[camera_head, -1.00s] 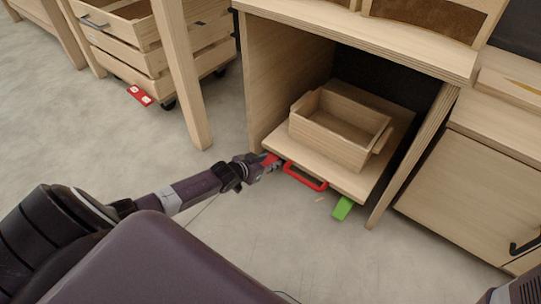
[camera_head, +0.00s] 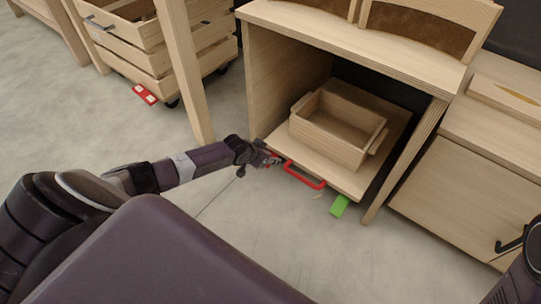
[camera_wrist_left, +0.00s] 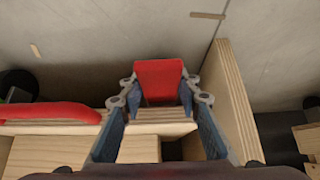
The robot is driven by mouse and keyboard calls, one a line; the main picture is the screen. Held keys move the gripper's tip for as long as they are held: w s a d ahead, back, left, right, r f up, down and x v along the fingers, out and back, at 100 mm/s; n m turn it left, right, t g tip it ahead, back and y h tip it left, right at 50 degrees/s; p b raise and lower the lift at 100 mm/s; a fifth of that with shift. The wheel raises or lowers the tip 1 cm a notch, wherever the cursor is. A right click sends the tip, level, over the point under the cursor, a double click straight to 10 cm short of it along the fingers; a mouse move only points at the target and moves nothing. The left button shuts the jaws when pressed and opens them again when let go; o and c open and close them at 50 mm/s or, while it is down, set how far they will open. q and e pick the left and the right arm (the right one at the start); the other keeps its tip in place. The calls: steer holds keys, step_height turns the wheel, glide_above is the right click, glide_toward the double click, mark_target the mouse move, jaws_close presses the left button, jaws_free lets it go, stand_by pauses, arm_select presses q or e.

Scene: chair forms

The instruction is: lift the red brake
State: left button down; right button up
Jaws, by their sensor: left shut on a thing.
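The red brake (camera_wrist_left: 158,78) is a flat red tab at the front left corner of a low wooden platform. My left gripper (camera_wrist_left: 156,100) is shut on it, with a blue-grey finger on each side of the tab in the left wrist view. In the head view my left gripper (camera_head: 272,160) is at the platform's left front corner and mostly hides the brake, with only a little red showing. My right gripper is not in view; only part of my right arm shows at the right edge.
The platform (camera_head: 347,184) carries a wooden box (camera_head: 330,146) and has a red handle (camera_head: 305,176) and a green tab (camera_head: 340,206) in front. Wooden cabinet walls flank it. A crate cart with another red tab (camera_head: 145,94) stands left.

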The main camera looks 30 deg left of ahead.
arm_select(q)
steer(key=c, duration=1.4)
jaws_free()
steer(key=shift+s, duration=0.1)
steer(key=v, duration=1.1)
steer(key=shift+s+r, duration=0.2)
steer(key=shift+r, duration=0.2)
